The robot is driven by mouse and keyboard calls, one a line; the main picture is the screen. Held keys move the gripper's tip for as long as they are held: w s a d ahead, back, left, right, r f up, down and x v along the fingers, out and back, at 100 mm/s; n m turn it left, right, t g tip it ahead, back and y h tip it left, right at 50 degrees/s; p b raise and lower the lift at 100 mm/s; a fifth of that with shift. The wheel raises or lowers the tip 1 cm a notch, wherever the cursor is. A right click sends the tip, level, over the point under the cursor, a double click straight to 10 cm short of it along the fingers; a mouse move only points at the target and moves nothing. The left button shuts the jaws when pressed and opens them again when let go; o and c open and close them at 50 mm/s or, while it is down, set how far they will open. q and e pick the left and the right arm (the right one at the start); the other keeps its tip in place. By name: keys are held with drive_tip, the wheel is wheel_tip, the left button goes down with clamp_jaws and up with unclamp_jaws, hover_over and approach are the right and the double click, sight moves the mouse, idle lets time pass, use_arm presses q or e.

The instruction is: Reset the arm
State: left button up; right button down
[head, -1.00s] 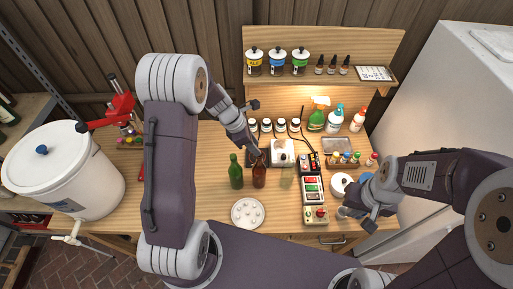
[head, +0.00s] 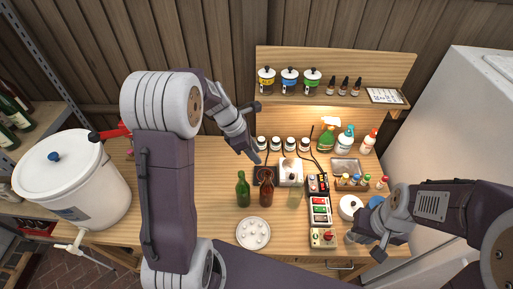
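My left arm comes in from the left and reaches over the workbench (head: 215,215). My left gripper (head: 255,156) hangs above the bench, just up and left of the brown bottle's neck. It looks apart from the brown bottle (head: 267,193), which stands upright, and nothing shows in it. Its fingers are too small to tell open from shut. My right gripper (head: 368,246) is low at the bench's front right, beside the white round pot (head: 350,206). Its fingertips are unclear, and I cannot tell whether it holds anything.
A green bottle (head: 243,190) stands left of the brown one, and a clear greenish glass (head: 294,195) right of it. A white round tray (head: 253,233) lies in front. A control box (head: 320,211) stands right of centre. A large white bucket (head: 65,180) is at far left.

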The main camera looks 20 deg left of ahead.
use_arm(q)
drive_tip(key=s+d+f+m+y+b, duration=0.1)
drive_tip(key=s+d+f+m+b, duration=0.15)
drive_tip(key=f+b, duration=0.3)
drive_tip(key=s+d+f+m+b, duration=0.2)
drive_tip(key=s+f+b, duration=0.2)
drive_tip(key=f+b, duration=0.15)
drive_tip(key=s+a+f+m+y+b, duration=0.1)
drive_tip(key=s+m, duration=0.3)
drive_tip(key=m, duration=0.5)
drive_tip(key=s+a+f+m+g+y+b, duration=0.1)
drive_tip(key=s+a+f+m+y, duration=0.1)
drive_tip(key=m, duration=0.7)
drive_tip(key=s+a+f, duration=0.1)
drive_tip(key=s+f, duration=0.1)
drive_tip(key=s, duration=0.1)
drive_tip(key=shift+s+a+f, duration=0.15)
drive_tip(key=shift+a+f, duration=0.05)
drive_tip(key=shift+a, duration=0.1)
drive_tip(key=shift+m, duration=0.25)
